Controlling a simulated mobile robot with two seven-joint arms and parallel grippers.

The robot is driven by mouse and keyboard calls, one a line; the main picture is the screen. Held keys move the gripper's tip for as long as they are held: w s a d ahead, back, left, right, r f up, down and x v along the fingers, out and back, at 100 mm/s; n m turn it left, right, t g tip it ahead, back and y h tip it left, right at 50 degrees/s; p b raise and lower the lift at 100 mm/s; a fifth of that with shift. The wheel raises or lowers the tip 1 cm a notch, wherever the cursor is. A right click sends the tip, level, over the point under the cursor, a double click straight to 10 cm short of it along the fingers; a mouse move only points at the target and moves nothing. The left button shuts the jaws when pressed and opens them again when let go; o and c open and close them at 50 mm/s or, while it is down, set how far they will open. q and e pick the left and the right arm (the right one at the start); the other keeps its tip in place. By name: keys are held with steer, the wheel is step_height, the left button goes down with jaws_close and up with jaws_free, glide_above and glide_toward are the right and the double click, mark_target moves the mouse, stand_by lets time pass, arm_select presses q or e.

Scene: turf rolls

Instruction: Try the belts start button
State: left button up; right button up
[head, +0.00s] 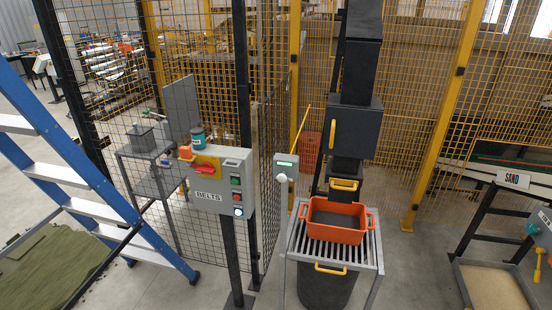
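A grey control box labelled BELTS (207,196) is mounted on a dark post in front of the mesh fence, left of centre. A green button (236,181) is at the top of a column on its right side. Below it are a red button (237,197) and a pale, lit-looking round button or lamp (238,212). A red rotary handle (204,170) sits on a yellow plate at the box's upper left. Neither of my grippers is in view.
A small grey unit (285,167) with a green display is to the right. An orange crate (336,222) rests on a slatted stand (300,246). A blue ladder (88,172) stands left.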

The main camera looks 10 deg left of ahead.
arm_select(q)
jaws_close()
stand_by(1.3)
